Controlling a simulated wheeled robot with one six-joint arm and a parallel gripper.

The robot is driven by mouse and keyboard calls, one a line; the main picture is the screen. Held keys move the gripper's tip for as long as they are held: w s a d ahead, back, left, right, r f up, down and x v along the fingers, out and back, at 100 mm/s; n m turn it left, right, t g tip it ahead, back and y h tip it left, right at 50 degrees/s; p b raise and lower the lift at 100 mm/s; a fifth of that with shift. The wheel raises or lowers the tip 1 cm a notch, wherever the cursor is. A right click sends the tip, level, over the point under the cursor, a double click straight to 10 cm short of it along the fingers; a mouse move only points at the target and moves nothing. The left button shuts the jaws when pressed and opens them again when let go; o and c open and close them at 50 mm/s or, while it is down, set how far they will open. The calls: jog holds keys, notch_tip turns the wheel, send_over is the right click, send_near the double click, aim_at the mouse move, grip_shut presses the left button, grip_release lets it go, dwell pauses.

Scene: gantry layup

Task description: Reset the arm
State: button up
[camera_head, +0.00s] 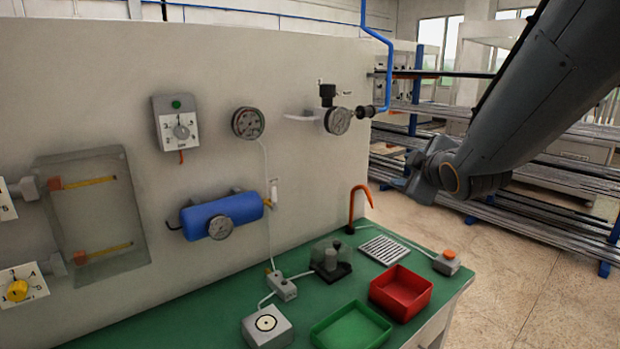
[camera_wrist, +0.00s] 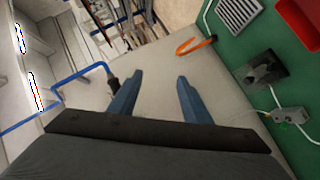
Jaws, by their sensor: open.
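My arm comes in from the upper right of the head view, and its wrist end hangs in the air to the right of the panel, above the floor. My gripper (camera_wrist: 158,92) shows in the wrist view with two blue fingers held apart and nothing between them. It faces the pale panel (camera_wrist: 155,120) and touches nothing that I can see. In the head view the fingers are small and partly hidden behind the wrist.
The green bench (camera_head: 220,300) carries a red tray (camera_head: 427,291), a green tray (camera_head: 375,338), a vent plate (camera_head: 385,249) and an orange hook (camera_head: 352,205). Gauges and a blue tank (camera_head: 240,207) are on the panel. Metal racks (camera_head: 560,225) stand behind my arm; open floor lies right of the bench.

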jog(key=s+f+m+g+b, duration=0.1)
jog(key=s+f+m+g, duration=0.2)
jog(key=f, duration=0.4)
jog(key=s+f+m+g+h+b, duration=0.1)
jog(key=s+f+m+g+b, duration=0.1)
jog(key=s+f, duration=0.35)
jog(key=s+f+m+g+b, duration=0.1)
jog(key=s+f+m+g, duration=0.15)
jog(key=f, duration=0.55)
jog(key=s+a+f+m+g+b, duration=0.2)
jog(key=s+f+m+g, duration=0.3)
jog(key=s+f, duration=0.4)
jog(key=s+g, duration=0.1)
jog(key=s, duration=0.4)
jog(key=shift+s+a, duration=0.35)
jog(key=shift+a, duration=0.05)
